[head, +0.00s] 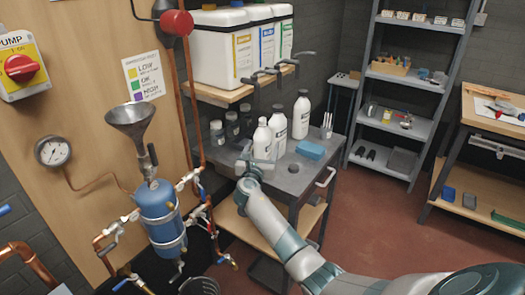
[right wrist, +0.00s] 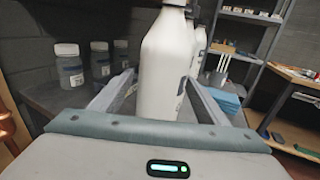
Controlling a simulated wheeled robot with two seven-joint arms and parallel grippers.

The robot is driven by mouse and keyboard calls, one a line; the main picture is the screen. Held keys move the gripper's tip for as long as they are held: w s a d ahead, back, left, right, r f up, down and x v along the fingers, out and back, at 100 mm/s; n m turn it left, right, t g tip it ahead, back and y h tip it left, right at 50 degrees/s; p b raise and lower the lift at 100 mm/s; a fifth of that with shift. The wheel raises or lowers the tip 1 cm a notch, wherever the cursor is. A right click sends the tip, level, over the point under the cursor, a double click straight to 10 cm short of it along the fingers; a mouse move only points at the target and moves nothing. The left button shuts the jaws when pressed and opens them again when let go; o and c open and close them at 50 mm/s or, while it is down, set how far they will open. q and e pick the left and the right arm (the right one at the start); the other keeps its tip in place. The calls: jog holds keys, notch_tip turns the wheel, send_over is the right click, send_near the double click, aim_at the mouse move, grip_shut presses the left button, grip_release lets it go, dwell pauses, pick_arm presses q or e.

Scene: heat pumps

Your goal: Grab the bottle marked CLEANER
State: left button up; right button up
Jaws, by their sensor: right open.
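Three white bottles stand on the grey cart: a front one (head: 262,140), one behind it (head: 278,128) and one farther back (head: 301,116). Their label text is too small to read, so I cannot tell which is marked CLEANER. My right gripper (head: 257,165) is at the front bottle. In the right wrist view the front bottle (right wrist: 166,68) stands upright between the open fingers of this gripper (right wrist: 160,88). Its label is turned mostly away to the right. The fingers do not visibly pinch it. My left gripper is not in view.
Small jars (head: 232,124) stand left of the bottles. A blue sponge-like block (head: 310,150) and a cup of white sticks (head: 327,126) are to the right. A shelf with large white canisters (head: 222,48) overhangs the cart's back. A blue tank with a funnel (head: 160,212) is at left.

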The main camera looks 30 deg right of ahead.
jog(key=c, duration=0.4)
jog(key=shift+r, duration=0.1)
grip_shut()
jog(key=shift+r, duration=0.3)
